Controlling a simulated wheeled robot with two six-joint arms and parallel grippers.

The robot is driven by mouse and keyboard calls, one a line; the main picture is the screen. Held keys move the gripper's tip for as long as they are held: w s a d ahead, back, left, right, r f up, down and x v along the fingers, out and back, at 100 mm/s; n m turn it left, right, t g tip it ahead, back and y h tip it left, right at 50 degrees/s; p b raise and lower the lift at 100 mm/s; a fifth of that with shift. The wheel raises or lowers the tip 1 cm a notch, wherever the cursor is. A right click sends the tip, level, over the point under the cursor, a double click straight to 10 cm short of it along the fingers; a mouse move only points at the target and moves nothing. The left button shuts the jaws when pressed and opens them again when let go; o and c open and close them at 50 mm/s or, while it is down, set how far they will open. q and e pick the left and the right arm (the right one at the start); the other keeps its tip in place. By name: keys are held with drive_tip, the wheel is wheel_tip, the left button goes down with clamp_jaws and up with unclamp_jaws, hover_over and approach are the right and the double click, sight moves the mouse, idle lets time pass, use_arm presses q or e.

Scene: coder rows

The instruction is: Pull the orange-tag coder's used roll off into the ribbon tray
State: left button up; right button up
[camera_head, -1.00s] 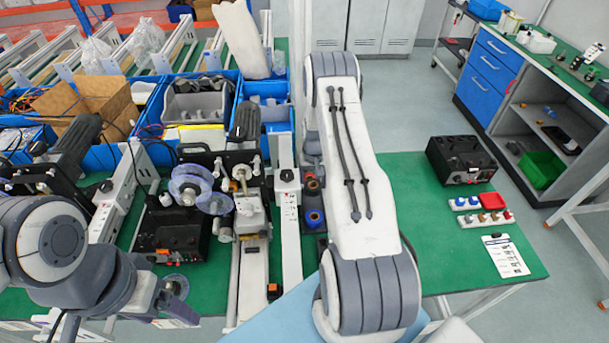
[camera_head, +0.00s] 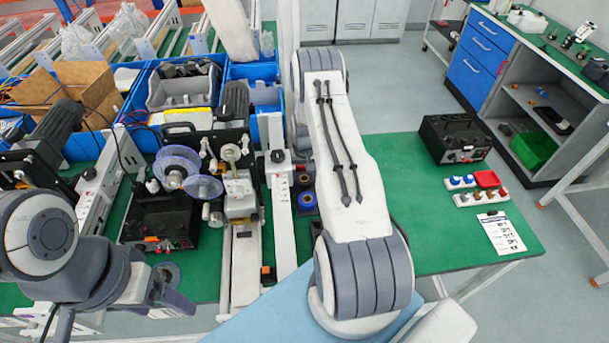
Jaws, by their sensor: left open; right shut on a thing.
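A coder (camera_head: 225,145) stands mid-left on the green bench, with two translucent bluish discs (camera_head: 203,188) at its left side. A small orange tag (camera_head: 267,272) shows on the rail below it. I cannot tell which roll is the used one, or pick out the ribbon tray for certain. My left gripper (camera_head: 175,300) is open and low at the lower left, apart from the coder, near a dark disc (camera_head: 166,273). My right arm (camera_head: 345,170) spans the middle, right of the coder; its gripper is hidden behind the arm.
A brown roll (camera_head: 305,180) and a blue roll (camera_head: 307,201) stand beside my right arm. Blue bins (camera_head: 262,72) line the back. A black box (camera_head: 453,138), small coloured parts and a paper sheet (camera_head: 501,234) lie right; bare green bench lies between.

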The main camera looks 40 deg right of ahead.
drive_tip(key=shift+f+b, duration=0.25)
drive_tip(key=shift+b, duration=0.05)
drive_tip(key=o, duration=1.2)
drive_tip(key=shift+r, duration=0.35)
wheel_tip(320, 180, up, 10)
drive_tip(key=b, duration=0.3)
drive_tip(key=shift+f, duration=0.1)
